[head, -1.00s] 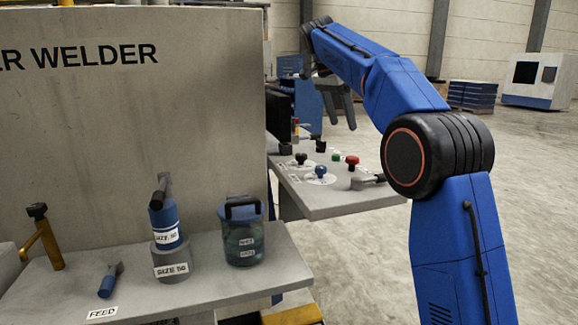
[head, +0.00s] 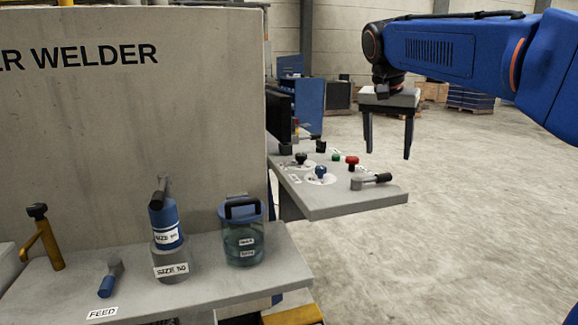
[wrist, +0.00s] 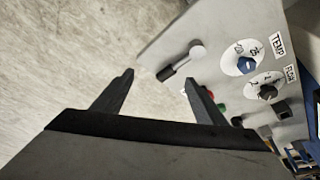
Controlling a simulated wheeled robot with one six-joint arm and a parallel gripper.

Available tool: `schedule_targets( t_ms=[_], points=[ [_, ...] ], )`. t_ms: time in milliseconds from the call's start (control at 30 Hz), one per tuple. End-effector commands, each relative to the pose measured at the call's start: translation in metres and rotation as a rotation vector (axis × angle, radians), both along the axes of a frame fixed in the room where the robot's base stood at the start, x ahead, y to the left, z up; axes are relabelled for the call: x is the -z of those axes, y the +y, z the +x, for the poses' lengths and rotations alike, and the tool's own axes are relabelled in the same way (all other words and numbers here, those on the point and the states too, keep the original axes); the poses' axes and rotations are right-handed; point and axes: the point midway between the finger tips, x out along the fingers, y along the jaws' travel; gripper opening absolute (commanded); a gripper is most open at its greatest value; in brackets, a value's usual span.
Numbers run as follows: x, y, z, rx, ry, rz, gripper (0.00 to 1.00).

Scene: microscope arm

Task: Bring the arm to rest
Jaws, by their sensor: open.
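My gripper (head: 388,150) hangs from my blue arm at the upper right of the head view, fingers pointing down. It is open and empty, above and behind the right end of the control shelf (head: 345,205), apart from it. In the wrist view my gripper's two dark fingers (wrist: 160,88) stand wide apart with nothing between them. Beyond them are pale floor and the shelf's edge.
The shelf carries a lever with a black grip (head: 371,181), a red knob (head: 352,162), a blue knob (head: 320,172) and a black knob (head: 301,158). Open floor (head: 460,220) lies right.

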Motion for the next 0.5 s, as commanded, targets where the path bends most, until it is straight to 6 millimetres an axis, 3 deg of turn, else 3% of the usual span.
schedule_targets(
  t_ms=[500],
  points=[
    [0.067,-0.027,-0.116,-0.232,-0.019,0.015,0.66]
  ],
)
